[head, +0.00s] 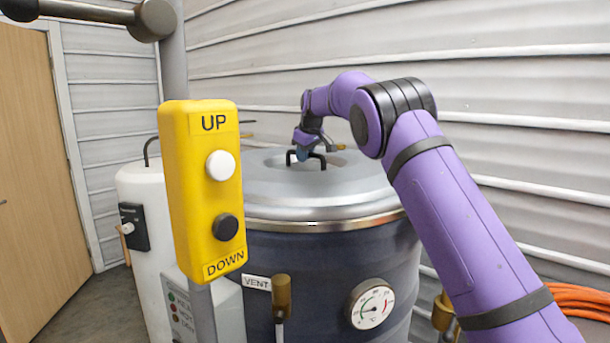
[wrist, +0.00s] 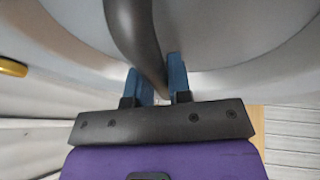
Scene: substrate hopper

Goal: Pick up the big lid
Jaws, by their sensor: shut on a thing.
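The big lid (head: 285,193) is a grey metal disc lying on top of a large dark vessel (head: 330,265). A black bar handle (head: 321,160) stands up from its middle. My gripper (head: 302,153) is at the handle, above the lid. In the wrist view my gripper (wrist: 156,85) has its two blue fingers close on either side of the dark curved handle (wrist: 135,40), shut on it. The lid's grey surface (wrist: 215,35) fills the upper part of that view. The lid appears level and seated on the vessel's rim.
A yellow UP/DOWN control box (head: 203,190) hangs on a post in front of the vessel. A white tank (head: 137,200) stands behind left. A dial gauge (head: 371,304) and VENT valve (head: 281,293) are on the vessel's front. An orange hose (head: 580,300) lies at right.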

